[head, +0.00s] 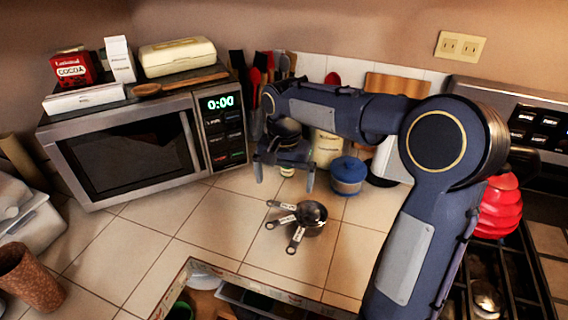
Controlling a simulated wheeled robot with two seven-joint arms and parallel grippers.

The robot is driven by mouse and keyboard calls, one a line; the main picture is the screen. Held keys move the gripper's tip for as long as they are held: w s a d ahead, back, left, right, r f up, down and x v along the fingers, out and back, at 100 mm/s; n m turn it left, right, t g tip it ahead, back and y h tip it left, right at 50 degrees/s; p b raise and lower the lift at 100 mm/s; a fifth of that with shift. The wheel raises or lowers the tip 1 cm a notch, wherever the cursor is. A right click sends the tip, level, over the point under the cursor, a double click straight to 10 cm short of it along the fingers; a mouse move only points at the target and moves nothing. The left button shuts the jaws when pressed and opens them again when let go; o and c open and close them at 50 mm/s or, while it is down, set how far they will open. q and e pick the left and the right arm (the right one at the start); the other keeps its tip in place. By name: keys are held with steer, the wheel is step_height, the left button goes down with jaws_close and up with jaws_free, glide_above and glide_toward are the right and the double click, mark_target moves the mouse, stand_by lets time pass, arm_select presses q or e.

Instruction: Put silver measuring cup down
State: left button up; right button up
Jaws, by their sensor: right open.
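A nested set of silver measuring cups (311,214) lies on the tiled counter (220,220), its handles fanned toward the left and front. My right gripper (284,182) is above and behind the cups, pointing down. It is open, with nothing between its fingers, and apart from the cups. My left gripper does not show.
A microwave (125,150) stands at the left with boxes and a wooden spoon on top. A blue lidded pot (348,175) is just right of my right gripper. An open drawer (270,300) is at the front. A stove with a red kettle (500,207) is at the right.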

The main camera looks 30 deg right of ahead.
step_height(320, 180, up, 5)
steer(key=s+a+n+t+y, duration=0.2)
steer(key=s+a+n+t, duration=0.15)
steer(key=s, duration=1.05)
steer(key=s+a+f+n+t+y, duration=0.1)
steer(key=s+a+f+n+t, duration=0.1)
steer(key=s+a+f+n, duration=0.2)
steer(key=s+f, duration=0.2)
steer(key=s, duration=0.2)
steer(key=shift+y, duration=0.4)
